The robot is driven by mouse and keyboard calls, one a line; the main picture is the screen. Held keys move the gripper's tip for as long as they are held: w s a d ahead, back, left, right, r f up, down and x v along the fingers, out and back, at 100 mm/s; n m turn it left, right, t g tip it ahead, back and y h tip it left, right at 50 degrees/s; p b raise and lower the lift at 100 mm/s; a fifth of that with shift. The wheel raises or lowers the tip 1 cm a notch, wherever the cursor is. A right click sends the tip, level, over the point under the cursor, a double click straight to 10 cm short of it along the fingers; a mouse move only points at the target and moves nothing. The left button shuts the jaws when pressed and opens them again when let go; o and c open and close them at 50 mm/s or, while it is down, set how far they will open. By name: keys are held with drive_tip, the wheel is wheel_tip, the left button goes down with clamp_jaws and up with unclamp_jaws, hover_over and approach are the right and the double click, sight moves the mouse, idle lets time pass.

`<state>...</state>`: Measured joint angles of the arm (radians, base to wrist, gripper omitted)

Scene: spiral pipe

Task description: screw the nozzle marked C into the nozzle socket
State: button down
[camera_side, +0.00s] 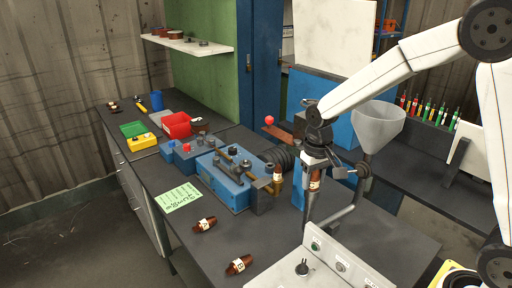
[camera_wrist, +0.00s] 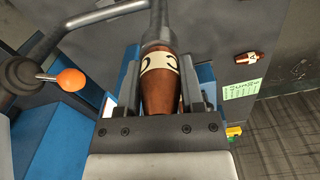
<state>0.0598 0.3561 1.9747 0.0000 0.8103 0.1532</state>
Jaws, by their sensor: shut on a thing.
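My gripper (camera_wrist: 160,108) is shut on a brown nozzle (camera_wrist: 158,85) with a cream band; the band's letter reads as C, seen turned. In the side view my gripper (camera_side: 317,160) points down and the nozzle (camera_side: 314,184) hangs upright below it. The nozzle's far end meets a grey metal socket (camera_wrist: 157,35) on a bent pipe. In the side view the grey socket (camera_side: 309,208) is directly below the nozzle, in line with it. How deep the nozzle sits in it cannot be told.
Two brown nozzles lie on the dark bench, one farther back (camera_side: 205,224) and one nearer (camera_side: 239,264). A blue machine (camera_side: 228,182) and a green note (camera_side: 179,197) are to the left. A control panel (camera_side: 325,262) is in front; a grey funnel (camera_side: 377,126) stands behind right.

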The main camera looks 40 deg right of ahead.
drive_tip(key=m, duration=0.3)
drive_tip(key=shift+m, duration=0.4)
drive_tip(key=m, duration=0.8)
drive_tip(key=shift+m, duration=0.4)
drive_tip(key=m, duration=0.9)
drive_tip(key=shift+f+m, duration=0.1)
drive_tip(key=shift+m, duration=0.2)
drive_tip(key=m, duration=0.5)
drive_tip(key=shift+c, duration=2.2)
unclamp_jaws()
